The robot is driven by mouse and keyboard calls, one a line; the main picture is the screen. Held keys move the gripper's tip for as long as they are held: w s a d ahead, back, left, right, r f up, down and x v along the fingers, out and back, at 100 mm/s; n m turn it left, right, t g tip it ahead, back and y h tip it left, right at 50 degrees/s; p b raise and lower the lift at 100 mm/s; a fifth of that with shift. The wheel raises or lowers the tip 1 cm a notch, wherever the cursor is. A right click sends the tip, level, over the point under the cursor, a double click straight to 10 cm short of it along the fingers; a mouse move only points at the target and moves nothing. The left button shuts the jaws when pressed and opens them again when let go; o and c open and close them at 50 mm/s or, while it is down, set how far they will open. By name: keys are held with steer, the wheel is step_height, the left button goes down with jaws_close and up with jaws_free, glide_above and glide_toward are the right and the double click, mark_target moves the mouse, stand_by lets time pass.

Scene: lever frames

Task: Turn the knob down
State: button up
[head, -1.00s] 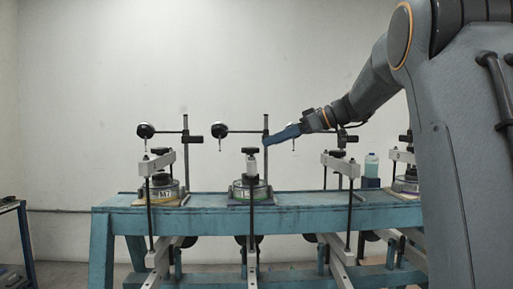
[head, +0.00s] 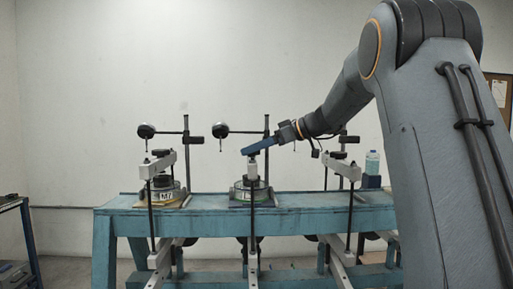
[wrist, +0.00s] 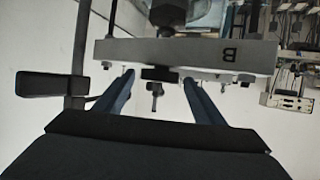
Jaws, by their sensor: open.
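In the head view my gripper's blue fingers (head: 246,151) reach in from the right to the top of the middle station. They cover the dark knob there, above the pale post (head: 254,169). In the wrist view, which looks upside down, my gripper (wrist: 158,79) is open. Its fingers lie to either side of a dark knob (wrist: 160,74) at the edge of a white beam marked B (wrist: 185,57). Gaps show between the knob and both fingertips. I cannot tell how far the fingers reach past the knob.
The blue bench (head: 225,208) carries similar stations left (head: 162,163) and right (head: 342,165). A dial gauge (head: 221,130) and its upright stand (head: 266,124) are close to my gripper. A bottle (head: 372,162) stands farther right.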

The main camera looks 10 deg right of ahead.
steer(key=c, duration=1.1)
steer(key=shift+o, duration=0.2)
